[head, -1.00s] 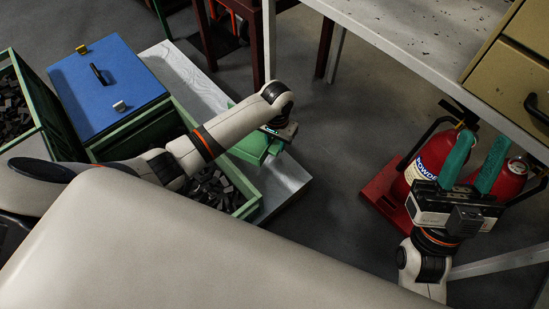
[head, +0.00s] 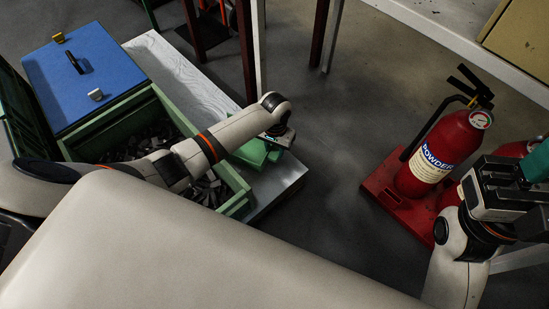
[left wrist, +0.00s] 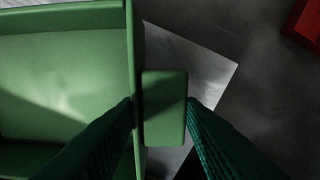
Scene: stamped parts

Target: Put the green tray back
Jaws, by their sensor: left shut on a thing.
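The green tray (head: 252,153) shows in the head view beside my left wrist, partly hidden by my arm. In the left wrist view, its pale green inside (left wrist: 62,80) fills the left side and looks empty. A flat green grip (left wrist: 164,108) sticks out from its wall. My left gripper (left wrist: 161,106) has a finger on each side of this grip and is shut on it; it shows in the head view (head: 278,138). My right gripper (head: 537,165) is cut off at the right edge, with only part of its teal fingers visible.
A green bin (head: 235,198) of dark parts stands under my left arm, beside a blue lid (head: 92,75). A pale board (head: 180,75) lies behind. Red extinguishers (head: 440,150) stand on a red base (head: 388,190) at right. Bare floor lies between.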

